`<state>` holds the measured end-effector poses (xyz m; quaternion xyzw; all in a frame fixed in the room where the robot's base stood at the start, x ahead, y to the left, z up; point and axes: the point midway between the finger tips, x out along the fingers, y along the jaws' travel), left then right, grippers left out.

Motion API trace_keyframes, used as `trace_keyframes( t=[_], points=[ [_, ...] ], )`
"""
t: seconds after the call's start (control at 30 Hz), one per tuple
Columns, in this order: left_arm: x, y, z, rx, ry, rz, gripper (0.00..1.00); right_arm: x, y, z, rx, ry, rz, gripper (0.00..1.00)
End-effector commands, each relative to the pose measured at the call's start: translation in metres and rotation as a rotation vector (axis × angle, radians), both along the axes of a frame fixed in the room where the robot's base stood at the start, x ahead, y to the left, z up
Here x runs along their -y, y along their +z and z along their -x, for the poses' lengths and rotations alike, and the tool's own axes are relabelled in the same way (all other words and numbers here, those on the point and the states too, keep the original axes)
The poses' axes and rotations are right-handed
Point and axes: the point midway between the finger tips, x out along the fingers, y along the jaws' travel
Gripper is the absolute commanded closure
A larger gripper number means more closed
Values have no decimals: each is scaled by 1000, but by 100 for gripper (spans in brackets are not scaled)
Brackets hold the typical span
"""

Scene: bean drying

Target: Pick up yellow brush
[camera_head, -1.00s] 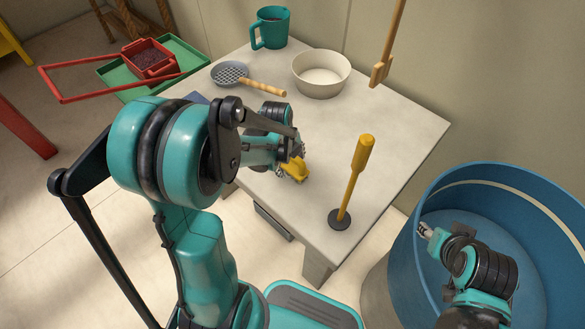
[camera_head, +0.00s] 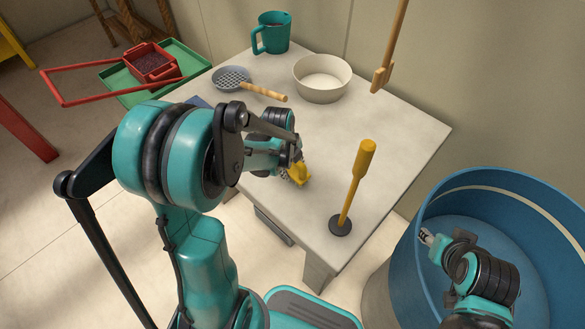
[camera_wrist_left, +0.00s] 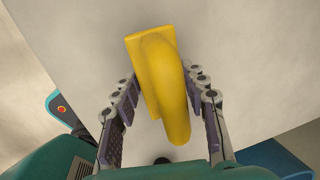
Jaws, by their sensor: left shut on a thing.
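The yellow brush (camera_head: 301,174) is at the left front part of the pale table (camera_head: 398,130), partly hidden by my left gripper (camera_head: 294,160) in the head view. In the left wrist view the brush (camera_wrist_left: 165,85) shows as a curved yellow handle on a flat yellow body, between the two fingers of my left gripper (camera_wrist_left: 162,92), which is shut on it. The brush's underside is hidden, and I cannot tell whether it touches the table. My right gripper (camera_head: 427,237) is at the blue barrel; its fingers are too small to judge.
A yellow-handled tool (camera_head: 358,177) stands upright on a dark round base to the right of the brush. A white bowl (camera_head: 322,88), strainer (camera_head: 232,82) and teal mug (camera_head: 273,34) stand farther back. The blue barrel (camera_head: 455,185) is at the right.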

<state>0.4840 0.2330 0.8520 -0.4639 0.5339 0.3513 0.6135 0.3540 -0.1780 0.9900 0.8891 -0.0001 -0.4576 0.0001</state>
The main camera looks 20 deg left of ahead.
Motion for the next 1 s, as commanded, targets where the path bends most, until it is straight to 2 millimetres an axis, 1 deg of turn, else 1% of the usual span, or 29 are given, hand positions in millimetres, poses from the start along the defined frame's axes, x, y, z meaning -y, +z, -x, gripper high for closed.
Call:
trace_keyframes(
  t=[0.03, 0.17, 0.2, 0.27, 0.4, 0.6, 0.8, 1.0],
  points=[
    [0, 8, 0, 0, 0, 0, 91, 0, 5, 0, 0, 0, 0, 60],
    [0, 30, 0, 0, 0, 0, 91, 0, 17, 0, 0, 0, 0, 60],
    [0, 39, 0, 0, 0, 0, 91, 0, 22, 0, 0, 0, 0, 60],
    [14, 44, -2, 0, -5, 1, 91, 0, 25, 0, 0, 0, 0, 60],
    [43, 61, -7, 1, -6, 1, 91, 0, 35, 0, 0, 0, 0, 60],
    [79, 82, -14, 1, -5, -1, 91, 0, 46, 0, 0, 0, 0, 60],
    [103, 96, -18, 1, -3, 1, 91, 0, 53, 0, 0, 0, 0, 60],
    [114, 102, -20, 1, 0, 0, 91, 0, 56, 0, 0, 0, 0, 60]
  ],
)
